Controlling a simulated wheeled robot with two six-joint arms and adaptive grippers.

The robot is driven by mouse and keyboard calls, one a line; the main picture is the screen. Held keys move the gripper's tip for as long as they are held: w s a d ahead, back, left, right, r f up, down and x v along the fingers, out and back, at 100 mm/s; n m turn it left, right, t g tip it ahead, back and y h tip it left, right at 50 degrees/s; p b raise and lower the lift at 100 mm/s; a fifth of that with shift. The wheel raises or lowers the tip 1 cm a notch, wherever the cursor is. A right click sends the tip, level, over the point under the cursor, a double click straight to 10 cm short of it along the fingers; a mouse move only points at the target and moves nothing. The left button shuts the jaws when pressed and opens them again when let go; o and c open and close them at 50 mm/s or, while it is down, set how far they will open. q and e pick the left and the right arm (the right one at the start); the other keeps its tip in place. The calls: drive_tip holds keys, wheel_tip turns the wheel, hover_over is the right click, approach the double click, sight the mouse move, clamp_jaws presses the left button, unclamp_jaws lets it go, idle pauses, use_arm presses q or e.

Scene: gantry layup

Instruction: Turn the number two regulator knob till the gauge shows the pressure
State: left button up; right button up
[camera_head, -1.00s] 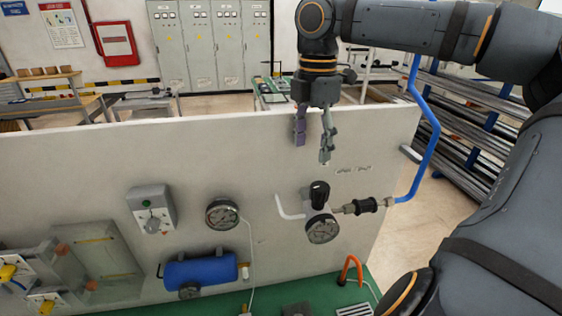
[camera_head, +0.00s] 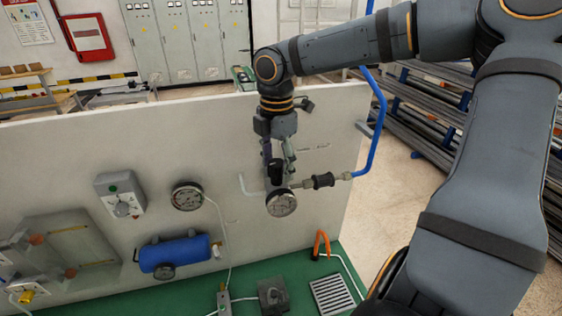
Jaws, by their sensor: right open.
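The regulator with a black knob (camera_head: 275,171) is mounted on the white panel, right of its middle. Its round gauge (camera_head: 281,203) hangs just below; the reading is too small to tell. My right gripper (camera_head: 279,160) points down at the knob from above, open, with one finger at each side of the knob's upper part as seen here. I cannot tell whether the fingers touch it. No number label is readable. My left gripper is not in view.
The white panel (camera_head: 60,190) also carries a second gauge (camera_head: 187,195), a grey switch box (camera_head: 120,194) and a blue tank (camera_head: 174,254). A blue pipe (camera_head: 378,120) rises right of the regulator. The green bench (camera_head: 250,270) holds a grate (camera_head: 332,294) and an orange hook (camera_head: 321,243).

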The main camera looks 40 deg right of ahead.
drive_tip(key=shift+c, duration=1.4)
drive_tip(key=shift+w+f, duration=0.1)
drive_tip(key=shift+w, duration=0.1)
drive_tip(key=c, duration=0.9)
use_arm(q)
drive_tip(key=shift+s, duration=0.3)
